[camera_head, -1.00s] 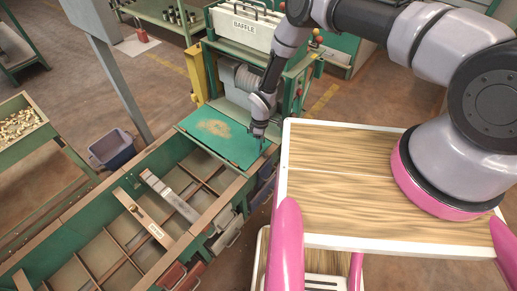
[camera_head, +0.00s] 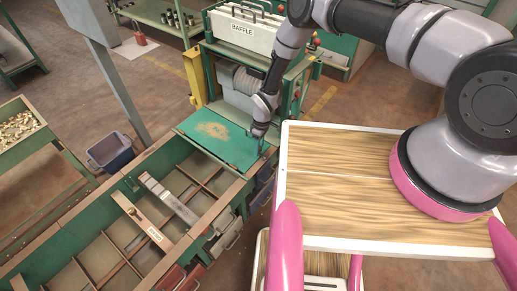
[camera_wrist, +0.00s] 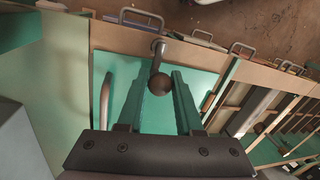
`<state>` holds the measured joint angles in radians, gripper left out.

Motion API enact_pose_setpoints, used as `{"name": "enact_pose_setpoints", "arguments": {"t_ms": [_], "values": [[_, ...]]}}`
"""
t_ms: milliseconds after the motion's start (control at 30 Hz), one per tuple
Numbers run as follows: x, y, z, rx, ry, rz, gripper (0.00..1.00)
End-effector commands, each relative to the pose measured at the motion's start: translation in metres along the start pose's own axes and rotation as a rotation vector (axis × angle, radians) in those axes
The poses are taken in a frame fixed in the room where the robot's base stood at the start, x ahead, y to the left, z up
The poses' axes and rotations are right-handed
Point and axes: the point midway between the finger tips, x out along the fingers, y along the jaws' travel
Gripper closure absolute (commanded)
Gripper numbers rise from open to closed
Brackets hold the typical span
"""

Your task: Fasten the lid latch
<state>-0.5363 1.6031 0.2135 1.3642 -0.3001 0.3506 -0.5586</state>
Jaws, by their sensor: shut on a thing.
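The green lid (camera_head: 205,140) lies flat, closed over the far end of the long hopper bench. It has a worn tan patch. It also shows in the wrist view (camera_wrist: 205,82). The latch, a metal rod with a dark ball knob (camera_wrist: 160,85), sits at the lid's edge by the wooden rim. My gripper (camera_wrist: 157,90) reaches down at that edge, its two green fingers shut on the knob's sides. In the head view my gripper (camera_head: 262,148) is at the lid's right corner, and the latch is too small to make out.
Open hopper compartments (camera_head: 100,258) with wooden dividers stretch toward the front left. A bare metal handle (camera_wrist: 105,100) stands left of the fingers. Drawer handles (camera_wrist: 140,18) line the bench's outer side. The BAFFLE machine (camera_head: 245,32) stands behind the lid. A wood-topped surface (camera_head: 330,210) is at the right.

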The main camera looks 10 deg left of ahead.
Motion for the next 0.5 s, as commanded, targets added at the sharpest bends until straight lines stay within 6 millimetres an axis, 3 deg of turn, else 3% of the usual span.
{"name": "enact_pose_setpoints", "arguments": {"t_ms": [33,100,500], "values": [[-0.0007,0.0014,-0.0001,0.000,0.001,0.002,0.54],[-0.0006,0.0013,-0.0001,0.000,0.000,0.002,0.36],[-0.0083,0.0012,-0.0008,-0.001,0.001,0.002,0.36]]}}
